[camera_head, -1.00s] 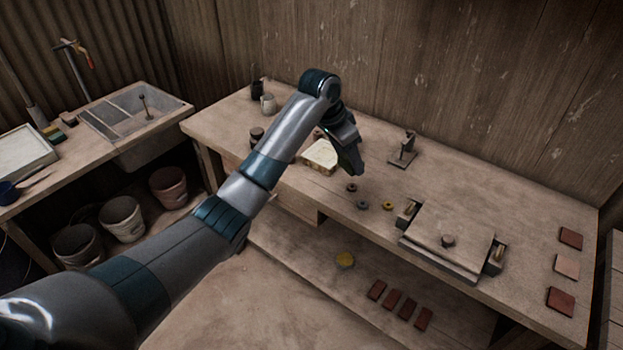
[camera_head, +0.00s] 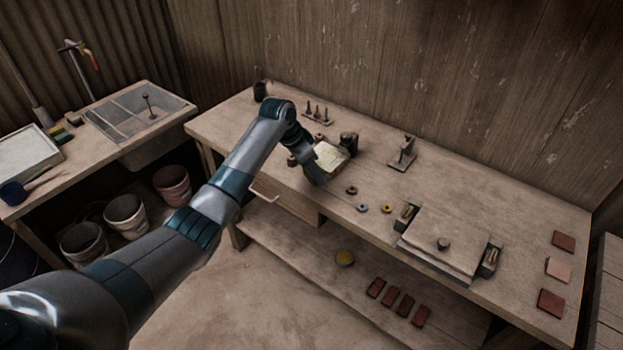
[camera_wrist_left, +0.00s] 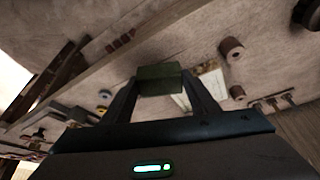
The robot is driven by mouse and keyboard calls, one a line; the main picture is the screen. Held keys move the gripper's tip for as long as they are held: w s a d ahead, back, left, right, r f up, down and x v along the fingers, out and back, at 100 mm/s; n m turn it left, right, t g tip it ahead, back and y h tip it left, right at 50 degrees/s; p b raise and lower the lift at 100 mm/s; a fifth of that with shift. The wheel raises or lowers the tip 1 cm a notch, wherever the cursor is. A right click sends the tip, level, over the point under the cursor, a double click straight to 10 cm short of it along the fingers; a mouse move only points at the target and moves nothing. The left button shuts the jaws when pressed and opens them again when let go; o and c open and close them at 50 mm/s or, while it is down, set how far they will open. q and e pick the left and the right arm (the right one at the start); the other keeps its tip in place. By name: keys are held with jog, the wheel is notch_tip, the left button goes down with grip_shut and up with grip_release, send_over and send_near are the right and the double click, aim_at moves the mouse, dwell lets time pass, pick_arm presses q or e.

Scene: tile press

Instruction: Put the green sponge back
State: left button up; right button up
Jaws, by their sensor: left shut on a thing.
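The green sponge (camera_wrist_left: 160,77) shows in the left wrist view as a dark green block between the fingertips of my left gripper (camera_wrist_left: 163,86), which is shut on it. In the head view my left gripper (camera_head: 317,178) is over the workbench, in front of a pale open book or pad (camera_head: 331,156); the sponge cannot be made out there. My right gripper is not in view.
The workbench (camera_head: 480,205) holds a press (camera_head: 445,240), small rings (camera_head: 387,208), a metal stand (camera_head: 403,153), a peg rack (camera_head: 317,115) and tiles (camera_head: 551,303). A sink (camera_head: 140,115) and buckets (camera_head: 125,215) are at left. A lower shelf (camera_head: 300,240) holds red tiles (camera_head: 390,296).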

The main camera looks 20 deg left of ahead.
aim_at(308, 173)
pick_arm(q)
jog(key=shift+f+p, duration=0.95)
jog(key=shift+f, duration=1.05)
jog(key=shift+f, duration=0.1)
jog(key=o, duration=0.9)
jog(key=shift+o, duration=0.2)
jog(key=shift+r, duration=0.2)
jog(key=b+v, duration=0.3)
jog(key=v, duration=0.8)
jog(key=shift+s+r, duration=0.2)
jog(key=shift+r, duration=0.15)
